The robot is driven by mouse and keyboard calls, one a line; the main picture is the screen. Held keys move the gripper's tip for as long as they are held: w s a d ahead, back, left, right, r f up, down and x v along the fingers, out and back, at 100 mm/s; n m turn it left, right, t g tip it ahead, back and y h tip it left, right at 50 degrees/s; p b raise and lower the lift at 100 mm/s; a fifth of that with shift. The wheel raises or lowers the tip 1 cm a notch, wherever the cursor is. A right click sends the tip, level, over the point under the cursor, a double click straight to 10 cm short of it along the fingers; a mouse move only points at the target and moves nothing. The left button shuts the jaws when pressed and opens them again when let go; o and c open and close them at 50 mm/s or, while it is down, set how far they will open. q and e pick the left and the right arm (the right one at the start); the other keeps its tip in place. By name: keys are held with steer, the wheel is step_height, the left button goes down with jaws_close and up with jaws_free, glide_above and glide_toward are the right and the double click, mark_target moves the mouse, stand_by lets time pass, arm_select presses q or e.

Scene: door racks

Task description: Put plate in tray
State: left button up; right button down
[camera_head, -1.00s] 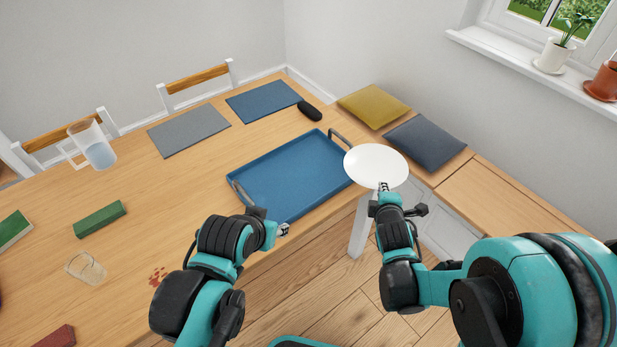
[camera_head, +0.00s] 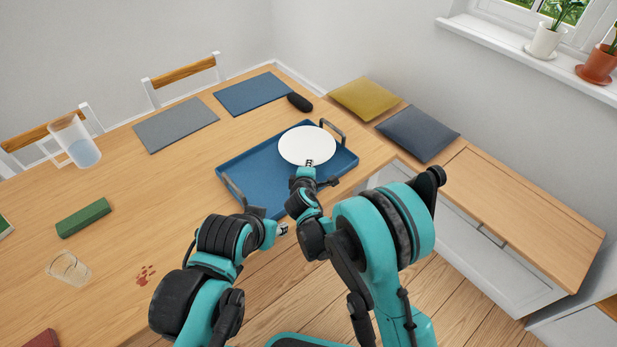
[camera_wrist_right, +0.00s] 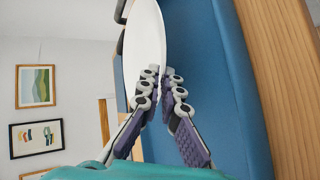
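A white round plate (camera_head: 307,146) is over the right part of the blue tray (camera_head: 249,168) on the wooden table. My right gripper (camera_head: 309,165) is shut on the plate's near rim; the plate (camera_wrist_right: 145,50) also shows between the fingers in the right wrist view, with the blue tray (camera_wrist_right: 212,90) beyond it. The plate seems to be held above the tray floor; I cannot tell the exact gap.
A blue mat (camera_head: 250,93), a grey mat (camera_head: 176,124) and a black case (camera_head: 299,102) lie behind the tray. Cushions (camera_head: 418,133) lie on the right cabinet.

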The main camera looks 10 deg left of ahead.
step_height(320, 180, down, 4)
steer(key=shift+a+f+b, duration=0.1)
steer(key=shift+f+b, duration=0.05)
steer(key=shift+b, duration=0.95)
steer(key=c, duration=2)
jaws_free()
steer(key=shift+r, duration=0.2)
